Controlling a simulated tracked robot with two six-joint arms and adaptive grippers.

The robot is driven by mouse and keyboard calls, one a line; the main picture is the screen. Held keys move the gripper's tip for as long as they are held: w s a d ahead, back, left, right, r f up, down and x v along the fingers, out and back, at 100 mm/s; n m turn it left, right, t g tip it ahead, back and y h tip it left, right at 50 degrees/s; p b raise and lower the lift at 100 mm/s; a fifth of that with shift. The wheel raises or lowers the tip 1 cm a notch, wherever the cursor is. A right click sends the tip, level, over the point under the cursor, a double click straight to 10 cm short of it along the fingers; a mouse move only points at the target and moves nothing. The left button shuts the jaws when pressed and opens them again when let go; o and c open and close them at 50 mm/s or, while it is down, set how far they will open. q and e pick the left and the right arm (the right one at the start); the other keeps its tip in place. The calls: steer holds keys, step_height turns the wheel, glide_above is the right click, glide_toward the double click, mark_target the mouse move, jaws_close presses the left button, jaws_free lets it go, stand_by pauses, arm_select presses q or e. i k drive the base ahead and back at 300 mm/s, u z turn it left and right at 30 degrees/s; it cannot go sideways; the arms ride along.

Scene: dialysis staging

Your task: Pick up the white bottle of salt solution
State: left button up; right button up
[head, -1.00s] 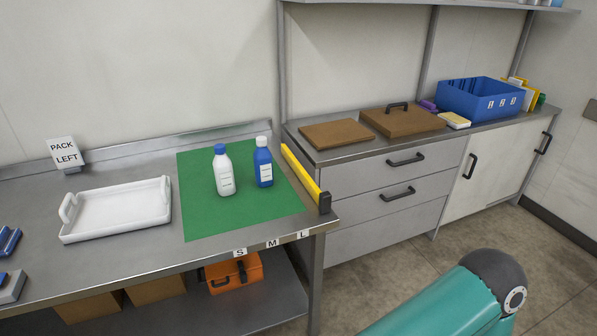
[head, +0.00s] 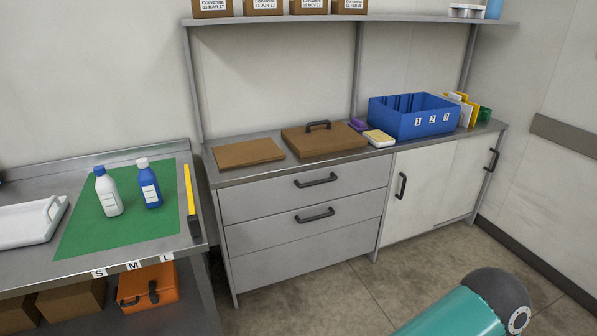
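The white bottle (head: 108,192) with a blue cap stands upright on the green mat (head: 78,236) on the left table. A blue bottle (head: 149,184) with a white cap stands upright just to its right, close beside it. Both have white labels, too small to read here. Neither of my grippers shows in the head view. Only a teal link of one of my arms shows at the bottom right, well away from the bottles.
A white tray (head: 60,210) lies left of the mat. The counter holds brown boards (head: 248,153) and a blue bin (head: 414,128). An orange case (head: 148,287) sits below the table. The floor before the drawers is clear.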

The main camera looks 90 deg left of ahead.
mark_target(106, 189)
steer(key=z, duration=0.45)
steer(key=i, duration=0.4)
steer(key=u, duration=2.85)
steer(key=i, duration=0.35)
steer(key=u, duration=2.15)
steer(key=k, duration=0.25)
steer(key=u, duration=0.6)
steer(key=i, duration=1.3)
steer(key=z, duration=0.5)
